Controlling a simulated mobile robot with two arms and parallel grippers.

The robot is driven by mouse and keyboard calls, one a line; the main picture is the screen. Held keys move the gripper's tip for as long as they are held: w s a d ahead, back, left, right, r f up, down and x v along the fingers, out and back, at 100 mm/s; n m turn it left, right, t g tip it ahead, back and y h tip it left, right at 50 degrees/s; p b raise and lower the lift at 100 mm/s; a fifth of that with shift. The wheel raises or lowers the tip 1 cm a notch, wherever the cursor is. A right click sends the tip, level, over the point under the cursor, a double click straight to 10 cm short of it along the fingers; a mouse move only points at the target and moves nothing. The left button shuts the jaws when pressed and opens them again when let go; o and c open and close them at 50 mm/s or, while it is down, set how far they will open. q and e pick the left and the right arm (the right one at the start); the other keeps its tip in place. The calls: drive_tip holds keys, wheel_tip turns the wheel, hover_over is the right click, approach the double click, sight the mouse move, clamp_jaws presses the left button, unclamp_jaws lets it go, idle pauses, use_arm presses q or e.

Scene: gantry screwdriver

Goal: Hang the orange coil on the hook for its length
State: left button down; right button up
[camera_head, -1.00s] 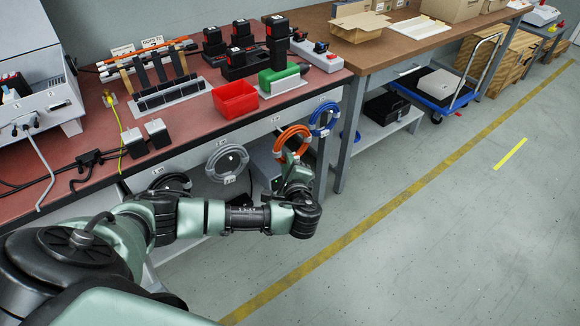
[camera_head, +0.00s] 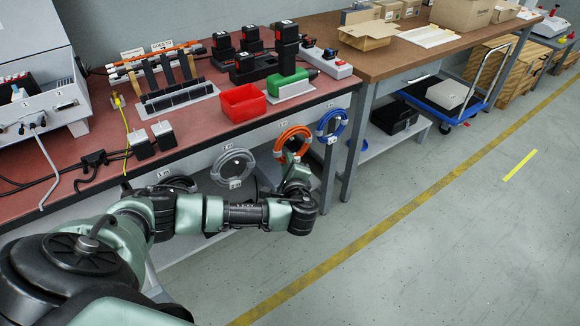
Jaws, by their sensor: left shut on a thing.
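The orange coil (camera_head: 280,142) hangs upright at the bench's front edge, below a small length label that I read as 3 m, though it is tiny. My left gripper (camera_head: 294,160) is at the coil's lower side, shut on it; its fingers are partly hidden by the wrist. A hook at the coil's top is too small to make out, so I cannot tell whether the coil rests on it. My right gripper is not in view.
A grey coil (camera_head: 216,166) hangs left of the orange one and a blue coil (camera_head: 321,124) hangs close on its right. A dark coil (camera_head: 180,183) is farther left. The red bin (camera_head: 243,103) stands on the bench (camera_head: 203,131) above. The floor at right is clear.

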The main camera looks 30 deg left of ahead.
use_arm(q)
drive_tip(key=shift+w+a+b, duration=0.25)
drive_tip(key=shift+a+b, duration=0.15)
drive_tip(key=shift+a, duration=0.25)
drive_tip(key=shift+a+f, duration=0.2)
drive_tip(key=shift+w+a+f, duration=0.2)
drive_tip(key=shift+a+f, duration=0.1)
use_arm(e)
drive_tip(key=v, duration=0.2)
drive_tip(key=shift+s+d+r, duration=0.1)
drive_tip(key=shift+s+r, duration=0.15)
use_arm(q)
drive_tip(key=shift+a+f, duration=0.1)
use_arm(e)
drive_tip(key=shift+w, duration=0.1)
use_arm(q)
drive_tip(key=c, duration=1.2)
unclamp_jaws()
drive_tip(key=shift+c, duration=0.2)
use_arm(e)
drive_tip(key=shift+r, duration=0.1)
